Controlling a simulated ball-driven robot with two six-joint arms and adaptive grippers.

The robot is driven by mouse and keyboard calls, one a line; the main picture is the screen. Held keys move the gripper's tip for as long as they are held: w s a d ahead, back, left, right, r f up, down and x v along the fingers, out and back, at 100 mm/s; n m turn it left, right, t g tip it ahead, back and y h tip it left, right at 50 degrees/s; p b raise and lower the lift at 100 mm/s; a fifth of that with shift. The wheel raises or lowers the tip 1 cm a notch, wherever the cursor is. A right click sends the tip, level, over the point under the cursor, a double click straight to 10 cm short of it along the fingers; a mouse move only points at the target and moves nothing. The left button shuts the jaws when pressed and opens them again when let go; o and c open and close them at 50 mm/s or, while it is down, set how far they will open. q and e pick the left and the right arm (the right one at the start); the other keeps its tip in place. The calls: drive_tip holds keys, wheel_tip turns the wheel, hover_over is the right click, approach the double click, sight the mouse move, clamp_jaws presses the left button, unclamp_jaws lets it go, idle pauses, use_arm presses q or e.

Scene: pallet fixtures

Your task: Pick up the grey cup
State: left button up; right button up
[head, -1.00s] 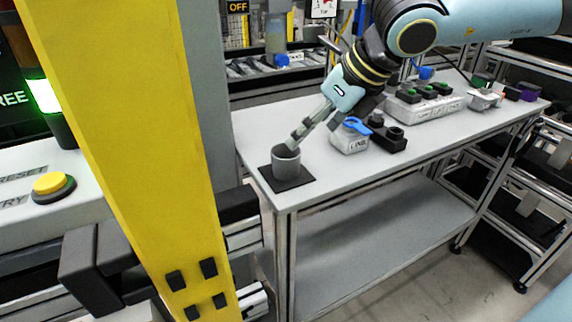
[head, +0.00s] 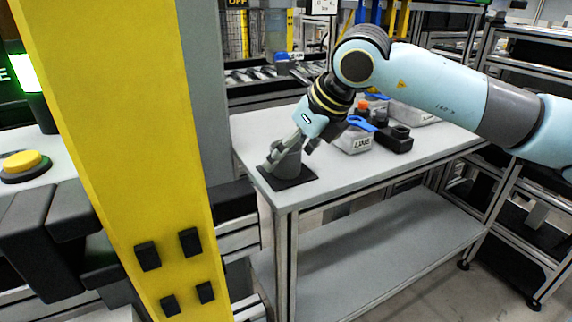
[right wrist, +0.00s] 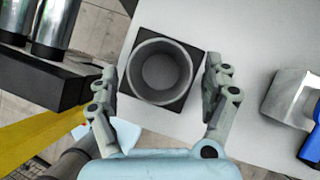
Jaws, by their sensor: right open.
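The grey cup (head: 290,168) stands upright on a dark square mat (head: 300,180) near the table's front left corner. In the right wrist view the cup (right wrist: 160,70) is seen from above, looks empty, and sits on the mat (right wrist: 180,104). My right gripper (head: 280,155) reaches down to the cup and hides part of it in the head view. In the right wrist view its fingers (right wrist: 160,92) are spread apart, one on each side of the cup, with a gap to it on both sides. My left gripper is not in view.
A yellow post (head: 130,150) rises at the left. The table's front edge is close to the mat.

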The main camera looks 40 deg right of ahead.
drive_tip(key=shift+w+f, duration=0.25)
drive_tip(key=shift+f, duration=0.15)
drive_tip(key=c, duration=1.2)
drive_tip(key=shift+r, duration=0.15)
